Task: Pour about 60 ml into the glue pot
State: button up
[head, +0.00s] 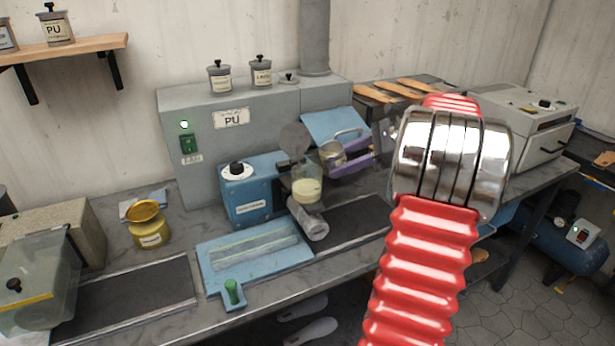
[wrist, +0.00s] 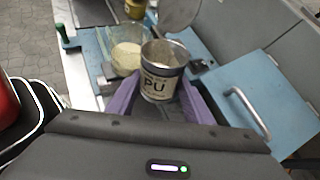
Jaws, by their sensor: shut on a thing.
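My gripper (wrist: 161,88) has purple fingers shut on a grey metal can (wrist: 158,86) with a PU label. The can also shows in the head view (head: 332,154), close to the right of a clear pot (head: 306,190) and a little above it. The can's open mouth faces up, with at most a slight tilt; no stream shows. The clear pot, which seems to be the glue pot, holds cream-coloured liquid, also seen in the wrist view (wrist: 126,56). Its round grey lid (head: 294,139) stands raised behind it. The level inside the can is unclear.
A blue dial unit (head: 250,195) stands left of the pot, a grey roller (head: 308,222) below it. A brass pot (head: 149,224) stands on the bench at left. A raised blue panel (head: 335,125) is behind the can. Lidded cans (head: 219,77) stand on the grey cabinet.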

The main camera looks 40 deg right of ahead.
jog(key=shift+d+f+m+y+b, duration=0.3)
jog(key=shift+d+f+y, duration=0.2)
jog(key=shift+f, duration=0.2)
jog(key=shift+s+d+f+m+t+y+b, duration=0.15)
jog(key=shift+d+f+m+t+y+b, duration=0.15)
jog(key=shift+d+t+y+b, duration=0.25)
jog(key=shift+a, duration=0.1)
